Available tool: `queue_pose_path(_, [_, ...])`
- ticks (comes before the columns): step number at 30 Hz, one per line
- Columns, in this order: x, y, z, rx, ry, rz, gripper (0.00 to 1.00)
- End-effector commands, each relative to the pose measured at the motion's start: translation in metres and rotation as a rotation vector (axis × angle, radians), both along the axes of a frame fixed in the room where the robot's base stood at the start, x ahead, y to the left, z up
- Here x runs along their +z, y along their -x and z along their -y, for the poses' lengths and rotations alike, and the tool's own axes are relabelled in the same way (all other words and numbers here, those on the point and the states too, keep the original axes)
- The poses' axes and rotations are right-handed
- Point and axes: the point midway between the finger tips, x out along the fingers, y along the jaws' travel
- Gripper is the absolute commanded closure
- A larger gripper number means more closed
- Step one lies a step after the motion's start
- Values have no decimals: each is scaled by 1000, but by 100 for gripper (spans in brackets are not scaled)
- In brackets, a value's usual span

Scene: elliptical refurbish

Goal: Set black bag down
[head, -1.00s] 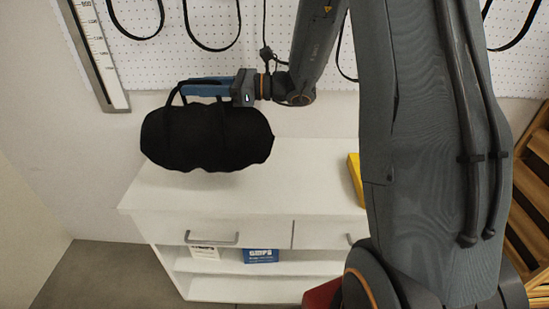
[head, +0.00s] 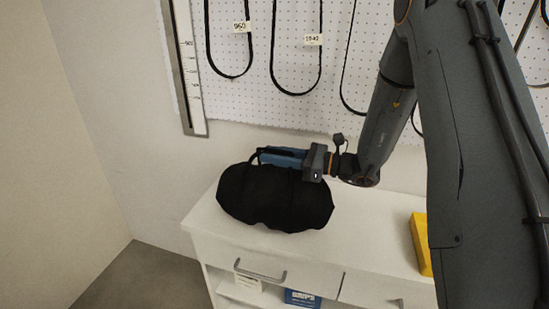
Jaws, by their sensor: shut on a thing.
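The black bag (head: 275,200) is a soft, rounded duffel in the head view, at the left end of the white cabinet top (head: 375,222). It looks level and low over the top; I cannot tell for certain whether its underside touches. My gripper (head: 282,157), with blue fingers, comes in from the right above the bag. It is shut on the bag's handle. The handle loops up around the fingers at the left. The fingertips are partly hidden by the handle.
A yellow object (head: 421,243) lies on the cabinet top to the right, beside my arm. A pegboard (head: 290,75) with hanging black belts is behind. Drawers and a shelf with a blue box (head: 302,298) are below. The cabinet top between bag and yellow object is clear.

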Motion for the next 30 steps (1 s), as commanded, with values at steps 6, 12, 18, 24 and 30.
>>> queue_pose_path(6, [-13,0,0,0,-2,3,100])
queue_pose_path(12, [-13,0,0,0,-2,4,100])
queue_pose_path(18, [-16,0,0,0,-2,3,100])
queue_pose_path(24, [-17,0,0,0,0,1,53])
queue_pose_path(30, [-17,0,0,0,0,1,53])
